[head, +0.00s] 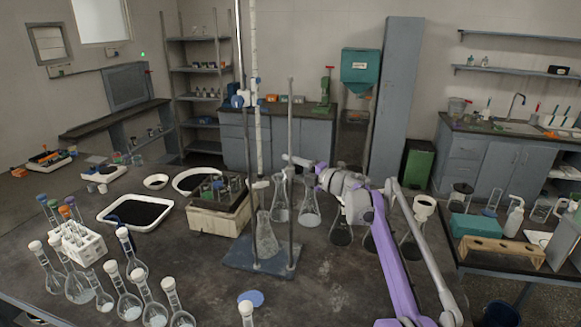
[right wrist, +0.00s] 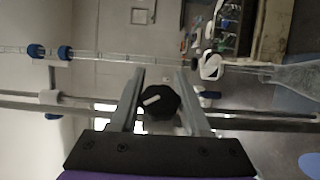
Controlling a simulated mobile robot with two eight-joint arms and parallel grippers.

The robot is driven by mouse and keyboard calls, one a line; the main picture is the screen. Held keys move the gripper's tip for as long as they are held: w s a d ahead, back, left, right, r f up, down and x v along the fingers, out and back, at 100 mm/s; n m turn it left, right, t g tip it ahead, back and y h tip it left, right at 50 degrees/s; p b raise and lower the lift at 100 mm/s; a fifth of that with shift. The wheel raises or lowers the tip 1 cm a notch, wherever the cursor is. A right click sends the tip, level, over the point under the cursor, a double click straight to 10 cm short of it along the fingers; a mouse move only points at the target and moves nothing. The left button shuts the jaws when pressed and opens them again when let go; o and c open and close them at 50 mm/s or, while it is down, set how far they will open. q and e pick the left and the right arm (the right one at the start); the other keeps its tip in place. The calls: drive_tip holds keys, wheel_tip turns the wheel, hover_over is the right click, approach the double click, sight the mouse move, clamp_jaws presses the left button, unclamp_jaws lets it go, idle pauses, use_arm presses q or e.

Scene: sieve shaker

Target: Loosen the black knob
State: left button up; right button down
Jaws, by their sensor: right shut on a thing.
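The black knob (right wrist: 159,102) with a white bar mark shows in the right wrist view, between the two fingers of my right gripper (right wrist: 160,82). The gripper is shut on it. In the head view my right gripper (head: 296,161) reaches from the right to the upright metal rod (head: 291,115) of a stand; the knob cannot be made out there. A clear burette (head: 254,60) with blue clamps (head: 241,98) stands beside the rods. A conical flask (head: 266,238) stands below it on the blue base plate (head: 248,262). My left gripper is not in view.
Several flasks (head: 309,208) stand close under and beside my right arm. White-stoppered flasks and a tube rack (head: 82,248) fill the front left. A wooden box (head: 212,222) and black-lined tray (head: 105,212) lie left of the stand. Bare bench shows at front centre.

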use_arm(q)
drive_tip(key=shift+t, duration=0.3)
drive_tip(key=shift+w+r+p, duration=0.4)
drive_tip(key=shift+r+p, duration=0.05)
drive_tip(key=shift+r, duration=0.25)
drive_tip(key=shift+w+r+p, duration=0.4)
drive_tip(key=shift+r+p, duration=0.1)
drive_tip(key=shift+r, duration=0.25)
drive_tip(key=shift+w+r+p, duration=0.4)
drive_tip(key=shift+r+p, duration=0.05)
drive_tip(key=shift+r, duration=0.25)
use_arm(e)
drive_tip(key=shift+s+d+r+n+t+y, duration=0.1)
drive_tip(key=shift+r+n+t+y, duration=0.4)
drive_tip(key=shift+y, duration=0.45)
drive_tip(key=shift+d+r+n+t+y, duration=0.15)
drive_tip(key=shift+n+t+y, duration=0.15)
drive_tip(key=shift+t+y, duration=0.5)
drive_tip(key=shift+s+a+r+n+t+y, duration=0.1)
drive_tip(key=shift+r+n+t+y, duration=0.35)
drive_tip(key=shift+y, duration=0.6)
drive_tip(key=shift+f, duration=0.15)
drive_tip(key=shift+d, duration=0.1)
drive_tip(key=shift+c, duration=1.9)
unclamp_jaws()
